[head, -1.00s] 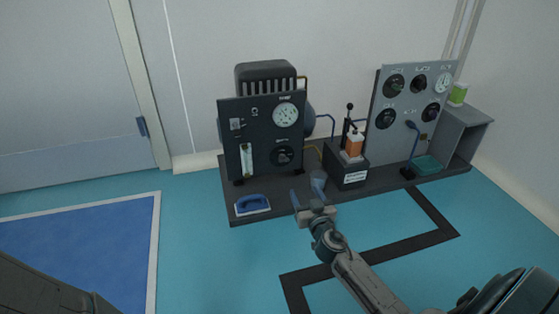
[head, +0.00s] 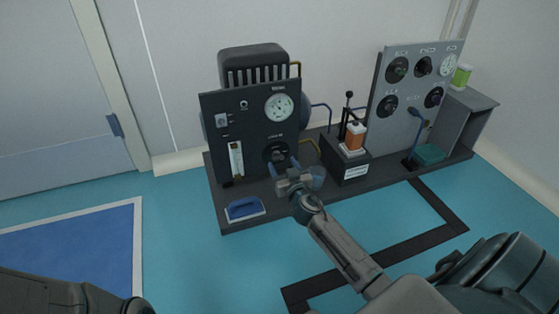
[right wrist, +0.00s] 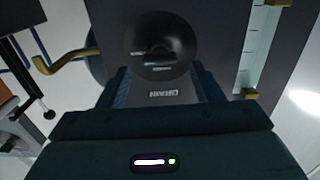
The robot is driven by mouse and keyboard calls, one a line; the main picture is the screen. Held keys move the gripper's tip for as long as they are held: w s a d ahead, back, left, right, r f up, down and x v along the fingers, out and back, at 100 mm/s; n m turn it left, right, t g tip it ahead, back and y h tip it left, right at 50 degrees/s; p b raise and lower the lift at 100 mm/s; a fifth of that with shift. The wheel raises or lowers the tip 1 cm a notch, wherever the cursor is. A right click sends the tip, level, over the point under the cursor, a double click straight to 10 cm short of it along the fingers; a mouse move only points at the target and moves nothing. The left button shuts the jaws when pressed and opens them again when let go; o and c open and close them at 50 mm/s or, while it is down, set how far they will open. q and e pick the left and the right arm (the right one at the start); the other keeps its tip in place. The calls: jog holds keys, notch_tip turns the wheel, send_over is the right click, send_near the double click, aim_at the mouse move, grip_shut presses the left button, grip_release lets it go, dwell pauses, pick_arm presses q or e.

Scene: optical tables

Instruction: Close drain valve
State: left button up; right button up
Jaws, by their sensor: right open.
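The drain valve is a round black knob (head: 276,151) low on the right of the dark upright panel (head: 222,103). In the right wrist view the knob (right wrist: 160,45) faces me, with an upside-down label beside it that seems to read DRAIN. My right gripper (head: 287,168) is open in front of the knob and partly covers its lower edge in the head view. In the right wrist view its two fingers (right wrist: 162,82) stand apart, short of the knob's middle; I cannot tell whether they touch it. My left gripper is out of view.
A blue-handled tool (head: 244,209) lies on the bench in front of the panel. A blue-grey rounded object (head: 317,178) is beside my right gripper.

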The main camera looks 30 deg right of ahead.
aim_at(279, 159)
jog(key=shift+x, duration=1.75)
jog(key=shift+a, duration=0.1)
jog(key=c, duration=1)
